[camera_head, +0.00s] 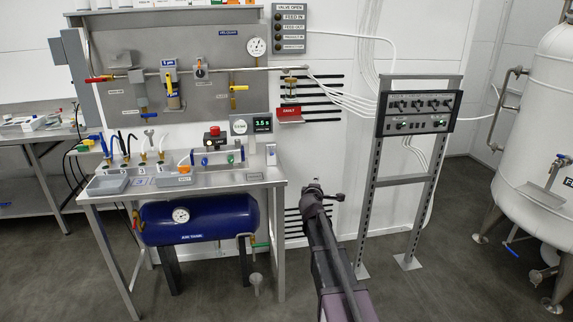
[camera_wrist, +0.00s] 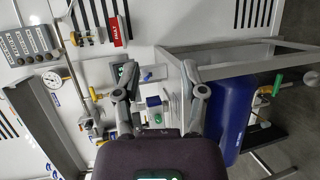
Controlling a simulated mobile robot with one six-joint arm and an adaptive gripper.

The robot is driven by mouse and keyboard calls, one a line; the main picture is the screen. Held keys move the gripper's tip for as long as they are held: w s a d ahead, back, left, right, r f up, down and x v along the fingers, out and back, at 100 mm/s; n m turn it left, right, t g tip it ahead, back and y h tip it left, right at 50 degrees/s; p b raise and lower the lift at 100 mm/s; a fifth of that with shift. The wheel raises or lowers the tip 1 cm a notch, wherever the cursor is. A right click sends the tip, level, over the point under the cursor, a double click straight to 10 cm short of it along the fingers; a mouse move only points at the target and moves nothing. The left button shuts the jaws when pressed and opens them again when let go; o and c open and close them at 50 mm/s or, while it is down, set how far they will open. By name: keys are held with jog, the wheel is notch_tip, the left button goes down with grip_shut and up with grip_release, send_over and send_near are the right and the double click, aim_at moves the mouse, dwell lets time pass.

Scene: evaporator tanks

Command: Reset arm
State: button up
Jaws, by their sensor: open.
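My arm (camera_head: 335,265) reaches up from the bottom centre in the head view, in front of the white wall. My gripper (camera_head: 316,186) is at its far end, to the right of the steel bench and apart from it. In the wrist view my gripper (camera_wrist: 160,72) shows two grey fingers spread apart with nothing between them. The bench items behind the fingers are at a distance. The fingertips are too small to make out in the head view.
A steel bench (camera_head: 235,178) with a blue air tank (camera_head: 200,220) stands left. A control panel (camera_head: 418,112) on a metal stand (camera_head: 377,200) is right of my arm. A white tank (camera_head: 540,120) stands far right. Grey floor in front is clear.

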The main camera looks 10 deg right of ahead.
jog(key=s+a+f+m+g+y, duration=0.1)
jog(key=s+a+f+m+g, duration=0.3)
jog(key=s, duration=0.6)
jog(key=s+a+f+m+g+y, duration=0.15)
jog(key=s+f+m+g, duration=0.3)
jog(key=s, duration=0.55)
jog(key=s+a+f+m+g+y, duration=0.2)
jog(key=s+a+f+m+g, duration=0.15)
jog(key=s+f, duration=0.4)
jog(key=s+a+r+m+g+y, duration=0.1)
jog(key=s+a+r+m+g, duration=0.15)
jog(key=s, duration=0.55)
notch_tip(320, 180, up, 11)
jog(key=p, duration=1.2)
jog(key=shift+r, duration=0.15)
